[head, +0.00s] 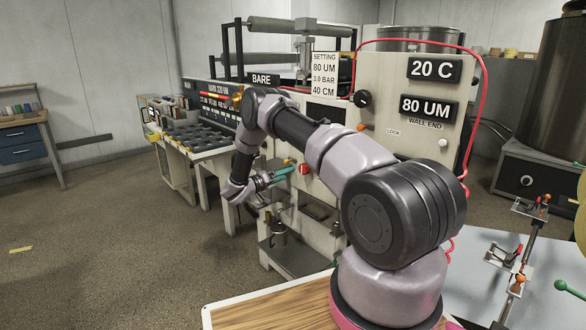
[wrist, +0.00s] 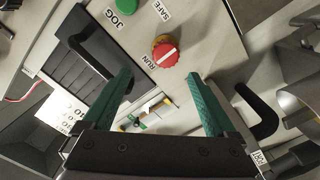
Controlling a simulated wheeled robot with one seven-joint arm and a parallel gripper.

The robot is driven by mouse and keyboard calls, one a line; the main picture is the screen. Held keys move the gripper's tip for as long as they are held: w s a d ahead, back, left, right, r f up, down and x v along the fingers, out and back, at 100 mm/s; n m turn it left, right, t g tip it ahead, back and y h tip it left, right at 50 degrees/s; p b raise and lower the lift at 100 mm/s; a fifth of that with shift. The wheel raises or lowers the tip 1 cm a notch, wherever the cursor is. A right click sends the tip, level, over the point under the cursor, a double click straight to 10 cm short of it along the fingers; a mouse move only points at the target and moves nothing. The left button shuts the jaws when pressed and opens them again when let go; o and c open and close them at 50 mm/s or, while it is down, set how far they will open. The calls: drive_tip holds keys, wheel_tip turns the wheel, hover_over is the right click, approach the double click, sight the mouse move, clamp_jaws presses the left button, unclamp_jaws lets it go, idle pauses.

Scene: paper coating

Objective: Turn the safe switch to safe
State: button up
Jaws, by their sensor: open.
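The safe switch is a round red knob (wrist: 165,54) with a white line across its face, on the machine's pale panel. The line runs diagonally, lower left to upper right. The "RUN" label (wrist: 153,61) is at the knob's lower left and the "SAFE" label (wrist: 160,10) lies above it. The knob also shows in the head view (head: 304,169), in front of my gripper (head: 286,170). In the wrist view my gripper (wrist: 164,80) has its teal fingers open and apart, with nothing between them. The knob appears beyond the fingertips, not gripped.
A green button (wrist: 126,5) labelled "JOG" is left of "SAFE". A black handle-like part (wrist: 258,112) stands near the right finger. The machine's panel (head: 400,80) carries dials and signs. A long console (head: 200,135) stands to the left; floor is free in front of it.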

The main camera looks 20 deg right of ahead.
sight(301, 169)
drive_tip(key=x, duration=0.7)
drive_tip(key=w+x, duration=0.1)
drive_tip(key=x, duration=0.2)
drive_tip(key=shift+f, duration=0.35)
drive_tip(key=shift+d, duration=0.1)
drive_tip(key=shift+c, duration=0.4)
drive_tip(key=c, duration=1.3)
